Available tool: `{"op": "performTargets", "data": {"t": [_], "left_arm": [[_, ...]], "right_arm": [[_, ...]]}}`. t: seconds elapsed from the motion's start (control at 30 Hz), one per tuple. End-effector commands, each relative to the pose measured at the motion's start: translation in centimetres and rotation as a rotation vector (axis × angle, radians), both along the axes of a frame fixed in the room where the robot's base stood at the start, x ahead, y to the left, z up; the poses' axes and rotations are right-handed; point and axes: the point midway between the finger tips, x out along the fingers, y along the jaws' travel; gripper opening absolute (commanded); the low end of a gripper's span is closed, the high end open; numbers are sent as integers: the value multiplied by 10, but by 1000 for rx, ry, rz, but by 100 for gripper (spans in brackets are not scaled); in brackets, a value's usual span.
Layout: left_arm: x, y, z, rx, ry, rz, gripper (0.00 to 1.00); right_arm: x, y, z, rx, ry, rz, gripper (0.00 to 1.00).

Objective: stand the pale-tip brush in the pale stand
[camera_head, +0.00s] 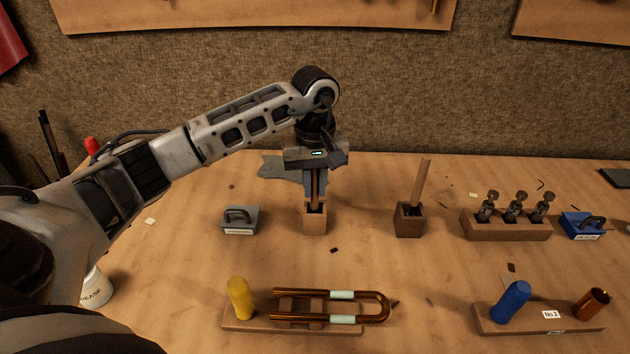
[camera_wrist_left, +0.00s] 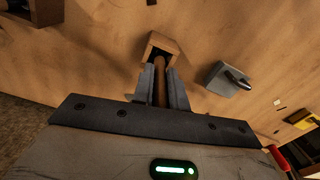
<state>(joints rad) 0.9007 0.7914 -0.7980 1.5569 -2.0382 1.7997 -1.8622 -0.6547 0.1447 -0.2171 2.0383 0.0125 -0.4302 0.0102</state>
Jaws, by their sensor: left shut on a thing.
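The pale stand (camera_head: 315,223) is a small light wooden block with an open top, at the middle of the bench. My left gripper (camera_head: 315,196) is right above it, shut on the wooden handle of a brush (camera_head: 315,183). The brush is about upright, and its lower end is at or inside the stand's opening; its tip is hidden, so I cannot see its colour. In the left wrist view the handle (camera_wrist_left: 160,82) runs between the fingers (camera_wrist_left: 161,90) to the stand's opening (camera_wrist_left: 164,44). I cannot tell whether it touches the bottom. My right gripper is not in view.
A dark stand (camera_head: 409,222) holds a leaning wooden stick (camera_head: 421,182) to the right. A grey handled block (camera_head: 240,220) sits left. A rack (camera_head: 506,228) and a blue block (camera_head: 582,226) are farther right. A copper U-tube (camera_head: 377,302) lies in front.

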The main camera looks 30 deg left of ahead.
Motion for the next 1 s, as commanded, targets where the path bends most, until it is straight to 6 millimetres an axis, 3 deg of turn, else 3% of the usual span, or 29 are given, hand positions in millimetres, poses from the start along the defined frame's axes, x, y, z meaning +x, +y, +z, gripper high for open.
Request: {"op": "performTargets", "data": {"t": [0.27,0.3,0.37,0.77,1.0], "left_arm": [[0,0,-3,-1,-2,0,0],[1,0,-2,-1,-2,0,20],[0,0,-2,-1,-2,0,36],[1,0,6,-1,-4,0,36],[2,0,52,-1,-9,-1,36]], "right_arm": [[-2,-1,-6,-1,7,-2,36],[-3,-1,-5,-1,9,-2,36],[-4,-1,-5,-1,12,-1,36],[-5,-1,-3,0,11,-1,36],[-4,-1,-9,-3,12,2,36]]}}
